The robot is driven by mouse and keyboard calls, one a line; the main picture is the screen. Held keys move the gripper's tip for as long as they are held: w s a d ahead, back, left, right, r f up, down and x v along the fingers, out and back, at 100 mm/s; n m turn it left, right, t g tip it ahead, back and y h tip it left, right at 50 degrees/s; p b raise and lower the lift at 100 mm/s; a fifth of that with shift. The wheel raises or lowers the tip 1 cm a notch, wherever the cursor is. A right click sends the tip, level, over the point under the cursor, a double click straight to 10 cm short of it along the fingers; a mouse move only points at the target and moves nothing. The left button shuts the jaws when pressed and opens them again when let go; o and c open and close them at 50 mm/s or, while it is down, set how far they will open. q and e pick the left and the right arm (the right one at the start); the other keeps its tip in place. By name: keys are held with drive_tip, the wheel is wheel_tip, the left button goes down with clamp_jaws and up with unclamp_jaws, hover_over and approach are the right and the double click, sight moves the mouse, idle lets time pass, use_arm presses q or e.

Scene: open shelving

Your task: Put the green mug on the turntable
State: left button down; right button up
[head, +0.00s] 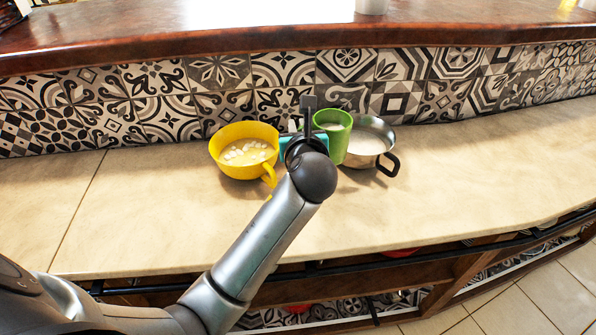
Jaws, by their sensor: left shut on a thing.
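The green mug (333,139) is upright at the back of the beige counter, in front of the patterned tile wall. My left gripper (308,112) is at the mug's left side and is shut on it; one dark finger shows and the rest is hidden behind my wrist. I cannot tell whether the mug touches the counter. I cannot make out a turntable in this view. My right gripper is not in view.
A yellow pot (235,169) with white bits in it stands left of the mug. A steel pan (372,148) with a dark handle stands close on its right. A teal thing (289,144) is partly hidden behind my wrist. The counter (480,165) is clear on the right.

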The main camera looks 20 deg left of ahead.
use_arm(q)
wheel_tip(320, 180, down, 10)
drive_tip(key=b, duration=0.4)
drive_tip(key=shift+f, duration=0.1)
drive_tip(key=c, duration=0.9)
unclamp_jaws()
drive_tip(key=shift+f, duration=0.1)
